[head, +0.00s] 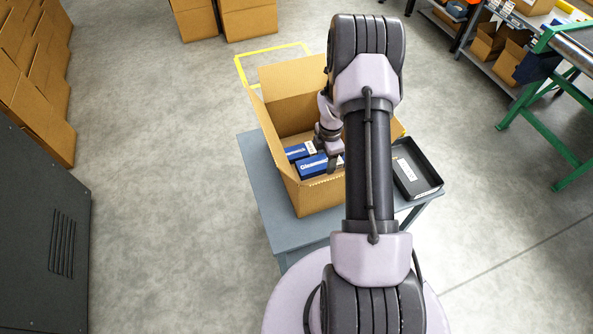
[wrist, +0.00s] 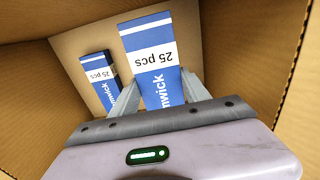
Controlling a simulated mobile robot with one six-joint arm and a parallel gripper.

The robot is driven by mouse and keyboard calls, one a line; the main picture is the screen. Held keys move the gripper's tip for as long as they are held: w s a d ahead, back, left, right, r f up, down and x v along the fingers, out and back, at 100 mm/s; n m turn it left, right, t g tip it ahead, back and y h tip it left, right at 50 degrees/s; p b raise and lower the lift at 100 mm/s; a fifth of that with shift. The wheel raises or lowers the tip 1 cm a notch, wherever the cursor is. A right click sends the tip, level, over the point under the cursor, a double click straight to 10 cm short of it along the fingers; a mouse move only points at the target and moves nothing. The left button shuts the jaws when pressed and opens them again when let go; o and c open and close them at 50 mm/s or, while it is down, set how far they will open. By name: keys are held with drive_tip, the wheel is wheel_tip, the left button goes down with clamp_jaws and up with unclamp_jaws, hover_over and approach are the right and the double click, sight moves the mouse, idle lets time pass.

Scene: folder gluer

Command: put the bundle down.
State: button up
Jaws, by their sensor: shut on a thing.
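A blue and white bundle (wrist: 152,60) marked "25 pcs" is between the fingers of my gripper (wrist: 162,88) in the wrist view. My gripper is shut on it, inside an open cardboard box (head: 292,100). The held bundle also shows in the head view (head: 314,168). A second blue and white bundle (wrist: 98,78) lies beside it to the left, on the box floor, and it shows in the head view too (head: 299,151). I cannot tell whether the held bundle touches the box floor.
The box stands on a grey table (head: 258,180) with its flaps up. A black tray (head: 415,170) with a white item lies at the table's right. Cardboard boxes (head: 32,70) stand at the left, and a green-framed conveyor (head: 560,90) at the right.

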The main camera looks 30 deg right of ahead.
wheel_tip(320, 180, down, 10)
drive_tip(key=b, duration=0.3)
drive_tip(key=shift+w+a+f+b, duration=0.1)
drive_tip(key=shift+w+f+b, duration=0.05)
drive_tip(key=shift+b, duration=0.2)
drive_tip(key=o, duration=1.5)
